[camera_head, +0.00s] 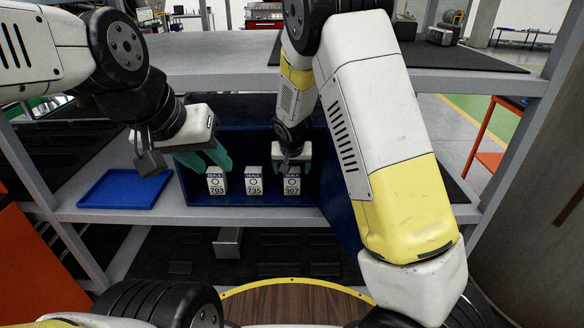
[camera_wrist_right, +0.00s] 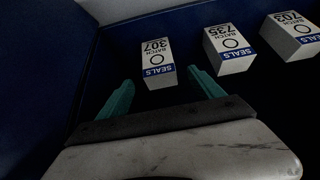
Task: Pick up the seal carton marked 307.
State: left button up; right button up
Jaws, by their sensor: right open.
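The seal carton marked 307 (camera_head: 292,184) is a white box with a blue band, upright at the right end of a row of cartons in the dark blue bin. It also shows in the right wrist view (camera_wrist_right: 157,66), just ahead of the teal fingertips. My right gripper (camera_head: 291,163) is open and empty, with its fingers on either side of the line to the carton; whether they touch it I cannot tell. My left gripper (camera_head: 207,160) hangs above and behind the 703 carton, its teal fingers apart and nothing seen between them.
Carton 735 (camera_head: 254,182) stands in the middle of the row and carton 703 (camera_head: 216,183) at the left, with gaps between them. The blue bin (camera_wrist_right: 41,60) has walls close beside 307. A flat blue tray (camera_head: 125,190) lies on the shelf at left. A grey shelf (camera_head: 215,76) is above.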

aim_at(292, 172)
jog(key=x, duration=0.7)
jog(key=shift+w+r, duration=0.1)
jog(key=shift+w, duration=0.15)
jog(key=c, duration=1.5)
jog(key=shift+r, duration=0.1)
